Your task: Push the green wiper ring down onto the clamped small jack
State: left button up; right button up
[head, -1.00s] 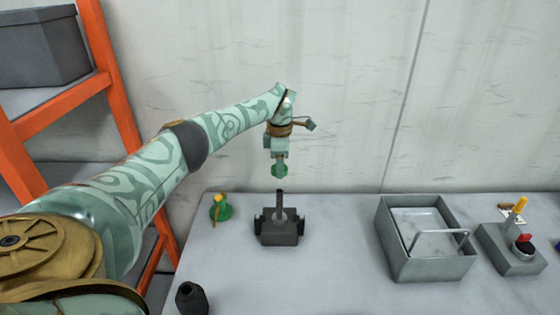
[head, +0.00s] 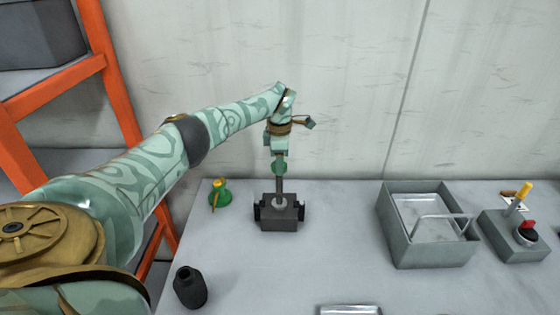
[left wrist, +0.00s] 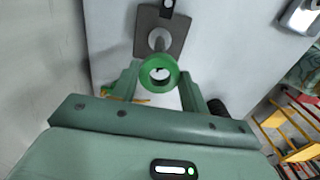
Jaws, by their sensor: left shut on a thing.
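The green wiper ring (head: 278,168) is held between the fingers of my left gripper (head: 279,164), which is shut on it and points down. The jack sits in a dark clamp (head: 290,217) on the table. In the left wrist view the ring (left wrist: 146,76) shows round between the fingertips, with the jack (left wrist: 158,40) beyond it. Whether the screw's tip is inside the ring, I cannot tell. My right gripper is not in view.
A grey open box (head: 433,255) and a control box with red knob (head: 515,240) stand right. The table between clamp and grey box is clear.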

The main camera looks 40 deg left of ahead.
aim_at(280, 188)
pick_arm(q)
jog(key=shift+p, duration=0.6)
dwell(1.1)
jog(key=shift+f+b, duration=3.45)
jog(key=shift+f, duration=2)
jog(key=o, duration=1)
jog(key=shift+o, duration=0.2)
notch_tip(280, 188, up, 16)
jog(key=p, duration=0.3)
jog(key=shift+r, duration=0.15)
